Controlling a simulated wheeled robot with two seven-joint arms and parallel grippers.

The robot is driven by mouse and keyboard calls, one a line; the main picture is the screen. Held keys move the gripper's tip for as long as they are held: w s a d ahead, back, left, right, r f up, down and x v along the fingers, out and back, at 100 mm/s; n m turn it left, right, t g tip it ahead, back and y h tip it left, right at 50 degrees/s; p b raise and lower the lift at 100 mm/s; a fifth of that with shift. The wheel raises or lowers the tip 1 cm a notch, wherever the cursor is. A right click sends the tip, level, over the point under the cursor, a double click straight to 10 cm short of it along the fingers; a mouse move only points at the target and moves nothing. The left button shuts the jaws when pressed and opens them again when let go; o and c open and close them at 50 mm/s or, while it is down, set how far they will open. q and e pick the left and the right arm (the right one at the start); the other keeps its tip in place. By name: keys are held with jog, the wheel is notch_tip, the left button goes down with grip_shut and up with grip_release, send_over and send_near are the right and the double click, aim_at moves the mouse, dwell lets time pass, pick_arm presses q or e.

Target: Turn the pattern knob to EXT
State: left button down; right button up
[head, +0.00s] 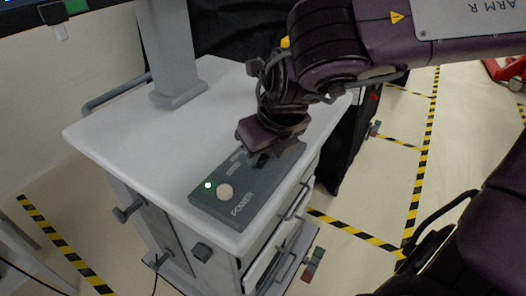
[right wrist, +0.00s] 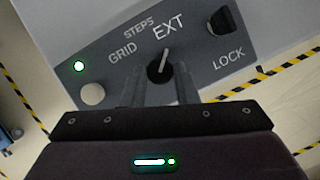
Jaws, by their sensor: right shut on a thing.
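The pattern knob (right wrist: 160,74) is a small dark round knob with a white pointer line, on a grey panel (right wrist: 110,45) lettered GRID, STEPS, EXT and LOCK. In the right wrist view its pointer is directed up and slightly right, toward the word EXT. My right gripper (right wrist: 160,92) is shut on the knob, one finger on each side of it. In the head view the right gripper (head: 262,157) is low over the panel (head: 213,203) and hides the knob there. My left gripper is not in view.
A green light (head: 208,185) and a pale round button (head: 225,191) sit at the panel's near left end. A black switch (right wrist: 221,20) is by LOCK. The panel lies on a white cart top (head: 130,130) with a grey post (head: 178,92). The cart top left of the panel is clear.

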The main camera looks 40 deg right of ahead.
dwell(0.3)
jog(key=o, duration=1)
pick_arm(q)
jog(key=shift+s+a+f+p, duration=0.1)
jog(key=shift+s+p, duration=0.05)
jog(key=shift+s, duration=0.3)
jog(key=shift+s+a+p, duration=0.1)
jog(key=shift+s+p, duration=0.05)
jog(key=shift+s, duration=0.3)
pick_arm(e)
jog(key=v, duration=0.7)
jog(key=shift+s+r, duration=0.1)
jog(key=shift+r, duration=0.3)
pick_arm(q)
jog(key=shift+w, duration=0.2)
